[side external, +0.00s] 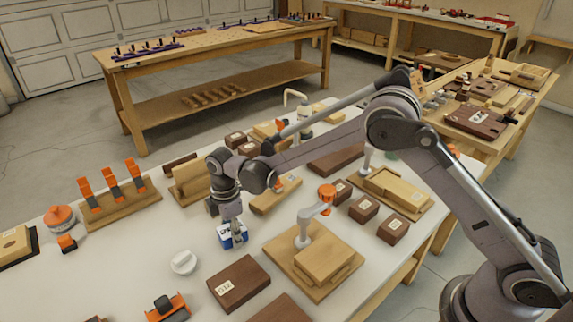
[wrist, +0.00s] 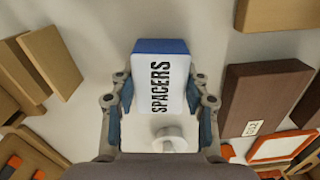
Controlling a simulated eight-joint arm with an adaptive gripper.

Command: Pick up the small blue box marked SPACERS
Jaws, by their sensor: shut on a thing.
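The small blue box (wrist: 160,85) has a white label reading SPACERS and sits between the fingers in the wrist view. In the side external view the blue box (side external: 232,236) shows at the end of my arm, over the white bench top. My gripper (wrist: 160,105) is shut on it, with one finger along each long side. My gripper (side external: 235,226) points down in the side external view and partly covers the box. I cannot tell whether the box touches the bench or is just above it.
A round white lid-like piece (side external: 184,262) lies left of the box. A dark brown block (side external: 240,283) lies in front. A wooden board with a clamp (side external: 312,258) stands to the right. Orange clamps on a wooden rack (side external: 122,205) stand at left.

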